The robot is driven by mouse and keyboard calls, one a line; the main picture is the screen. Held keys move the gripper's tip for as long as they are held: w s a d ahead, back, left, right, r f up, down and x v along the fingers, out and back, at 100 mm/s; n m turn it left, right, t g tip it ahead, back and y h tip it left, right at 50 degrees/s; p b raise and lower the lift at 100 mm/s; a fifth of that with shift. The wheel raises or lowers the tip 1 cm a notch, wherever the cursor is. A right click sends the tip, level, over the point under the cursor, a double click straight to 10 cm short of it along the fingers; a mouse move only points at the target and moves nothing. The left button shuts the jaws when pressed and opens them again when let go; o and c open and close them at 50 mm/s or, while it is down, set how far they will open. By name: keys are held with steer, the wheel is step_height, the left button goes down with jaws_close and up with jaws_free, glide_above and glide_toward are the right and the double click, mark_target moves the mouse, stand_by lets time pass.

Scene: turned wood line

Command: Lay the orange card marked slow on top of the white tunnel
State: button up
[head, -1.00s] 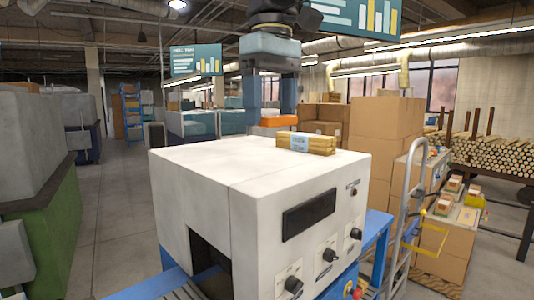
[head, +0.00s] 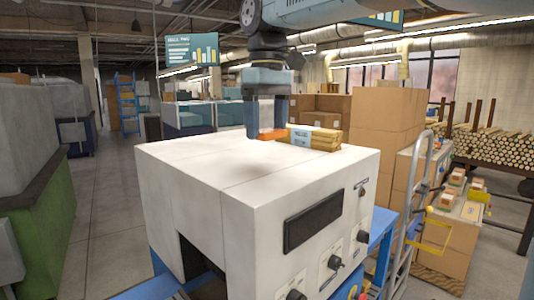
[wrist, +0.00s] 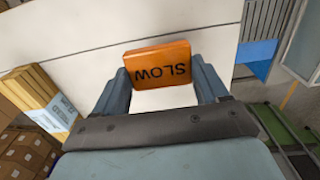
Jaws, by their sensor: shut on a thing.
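The white tunnel (head: 205,170) is a large box-shaped machine with a flat top and a dark opening low in front. My gripper (head: 266,133) is at the far part of its top, fingers pointing down. In the wrist view my gripper (wrist: 164,84) is shut on the orange card (wrist: 160,64), which reads SLOW.
A bundle of wooden strips (head: 316,138) with a pale label lies on the tunnel top, just right of my gripper. The near and left parts of the top are clear. Cardboard boxes (head: 385,130) and a hand truck (head: 408,215) stand to the right.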

mark_target(265, 167)
steer(key=w+f, duration=0.2)
steer(key=f, duration=0.1)
steer(key=shift+w+a+f, duration=0.25)
steer(key=shift+w, duration=0.15)
steer(key=shift+w+f, duration=0.15)
steer(key=shift+f, duration=0.8)
steer(key=shift+w+f, duration=0.1)
steer(key=shift+f, duration=0.8)
steer(key=shift+f, duration=0.1)
steer(key=o, duration=1)
step_height(265, 167, up, 12)
steer(key=shift+r, duration=0.15)
